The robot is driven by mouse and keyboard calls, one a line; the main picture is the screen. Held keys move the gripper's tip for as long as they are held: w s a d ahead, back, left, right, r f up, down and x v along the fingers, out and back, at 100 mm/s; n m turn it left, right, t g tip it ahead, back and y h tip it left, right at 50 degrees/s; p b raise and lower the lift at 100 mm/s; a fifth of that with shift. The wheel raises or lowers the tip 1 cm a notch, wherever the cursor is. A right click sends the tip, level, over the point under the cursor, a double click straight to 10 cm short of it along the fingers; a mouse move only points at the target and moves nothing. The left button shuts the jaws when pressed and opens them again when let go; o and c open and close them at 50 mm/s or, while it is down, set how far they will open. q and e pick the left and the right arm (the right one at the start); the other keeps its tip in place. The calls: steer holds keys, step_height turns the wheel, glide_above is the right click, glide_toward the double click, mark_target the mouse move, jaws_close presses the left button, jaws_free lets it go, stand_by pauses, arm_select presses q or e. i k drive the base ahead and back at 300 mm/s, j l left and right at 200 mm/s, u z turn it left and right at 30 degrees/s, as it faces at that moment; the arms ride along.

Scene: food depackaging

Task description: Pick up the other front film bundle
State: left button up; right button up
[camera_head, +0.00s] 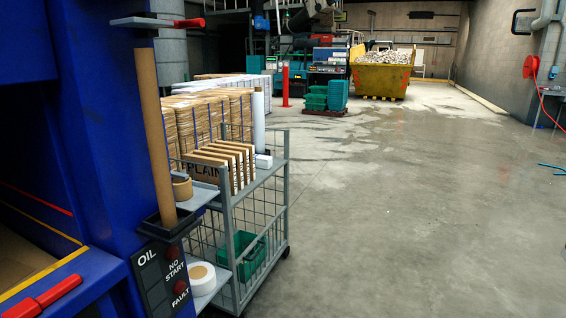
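No front film bundle can be made out for certain in the head view. A tall white roll that looks like film (259,118) stands upright on the top shelf of a grey wire-sided trolley (228,215). Flat brown cardboard pieces (222,165) stand in a row on the same shelf. Neither of my grippers is in view.
A blue machine (90,130) with an OIL panel (160,275) fills the left side. Stacked cardboard (215,108) stands behind the trolley. A yellow skip (381,78), teal crates (337,92) and a red post (286,86) are farther back.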

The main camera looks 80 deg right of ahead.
mark_target(264, 162)
steer(key=z, duration=2.55)
steer(key=i+l+u, duration=0.1)
steer(key=u, duration=0.4)
steer(key=i+l+u, duration=0.15)
steer(key=u, duration=0.3)
steer(key=i+l+u, duration=0.25)
steer(key=l, duration=0.4)
steer(key=i+l+u, duration=0.15)
steer(key=i+l, duration=0.15)
steer(key=i+l+u, duration=0.1)
steer(key=l, duration=0.3)
steer(key=i+l+u, duration=0.15)
steer(key=l, duration=0.2)
steer(key=i+l+u, duration=0.1)
steer(key=l, duration=0.3)
